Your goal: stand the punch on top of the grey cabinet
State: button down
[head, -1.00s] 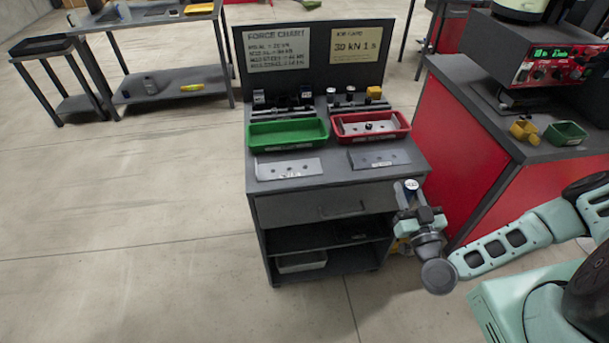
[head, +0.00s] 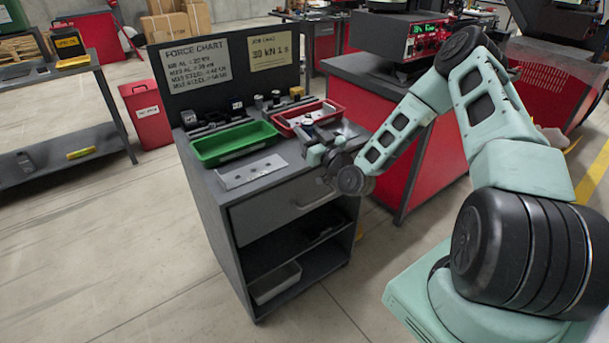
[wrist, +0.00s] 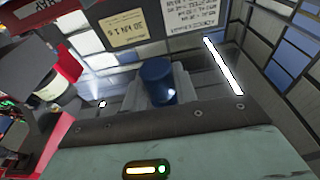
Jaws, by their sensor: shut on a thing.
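The punch (wrist: 157,82) shows in the wrist view as a dark blue cylinder between my grey fingers. In the head view my gripper (head: 316,151) is shut on it, and a small pale cap (head: 307,123) shows at its upper end. The grey cabinet (head: 272,207) stands in the middle of the head view, with a drawer, open shelves and a back board. My gripper is over the front right part of its top. I cannot tell whether the punch touches the top; its lower end is hidden.
A green tray (head: 234,144) and a red tray (head: 335,110) sit on the cabinet top, with several small tools behind them. A metal plate with holes (head: 250,171) lies front left. A red bench (head: 393,150) with a control box (head: 408,38) stands to the right.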

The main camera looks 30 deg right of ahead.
jog(key=shift+w+d+r+b, duration=0.15)
jog(key=shift+w+r+b, duration=0.2)
jog(key=shift+w+r, duration=0.25)
jog(key=shift+w+d+f, duration=0.1)
jog(key=shift+f, duration=2.35)
jog(key=shift+w+f, duration=0.1)
jog(key=shift+f, duration=2.3)
jog(key=shift+f, duration=0.1)
jog(key=c, duration=1.5)
grip_release()
jog(key=shift+f, duration=0.1)
jog(key=shift+o, duration=0.6)
jog(key=shift+s, duration=0.15)
